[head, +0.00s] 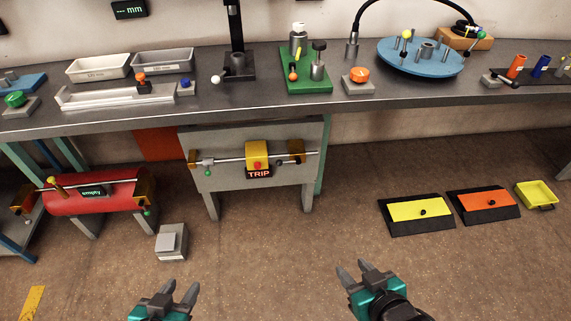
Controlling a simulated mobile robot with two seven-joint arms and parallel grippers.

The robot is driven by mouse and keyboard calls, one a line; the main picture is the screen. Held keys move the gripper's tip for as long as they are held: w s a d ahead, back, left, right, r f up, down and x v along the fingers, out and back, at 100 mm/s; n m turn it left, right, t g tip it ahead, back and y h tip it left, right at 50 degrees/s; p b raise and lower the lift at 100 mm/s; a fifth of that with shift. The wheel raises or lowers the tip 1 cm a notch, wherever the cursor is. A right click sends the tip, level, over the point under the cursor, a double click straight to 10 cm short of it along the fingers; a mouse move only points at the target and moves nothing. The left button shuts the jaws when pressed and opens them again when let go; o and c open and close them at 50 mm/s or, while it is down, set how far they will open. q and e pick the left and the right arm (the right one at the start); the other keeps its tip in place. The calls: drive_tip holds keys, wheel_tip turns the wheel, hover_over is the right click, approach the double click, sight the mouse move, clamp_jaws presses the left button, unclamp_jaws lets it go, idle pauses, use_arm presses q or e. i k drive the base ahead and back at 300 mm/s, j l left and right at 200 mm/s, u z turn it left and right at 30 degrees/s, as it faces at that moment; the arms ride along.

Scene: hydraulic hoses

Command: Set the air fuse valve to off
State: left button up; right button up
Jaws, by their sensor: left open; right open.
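A grey stand (230,183) under the bench carries a horizontal pipe with a yellow block (257,154) in its middle. The block has a red-orange part on its front and a black sign reading "TRIP" (259,174) below. A small lever with a green ball end (208,173) hangs at the pipe's left end, and an orange ball shows at the right end; I cannot tell for sure which part is the air fuse valve. My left gripper (181,288) is open and empty, low in front of the stand. My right gripper (352,266) is open and empty, farther right.
A red tank (97,208) marked "empty" stands left of the stand, with a grey pedal box (171,242) on the floor between. The bench (130,118) overhangs the stand. Yellow (400,211) and orange (478,200) floor pedals lie at right.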

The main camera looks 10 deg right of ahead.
sight(280, 162)
drive_tip(key=i+j+u, duration=0.25)
drive_tip(key=i, duration=0.2)
drive_tip(key=i+u, duration=0.2)
drive_tip(key=i, duration=0.3)
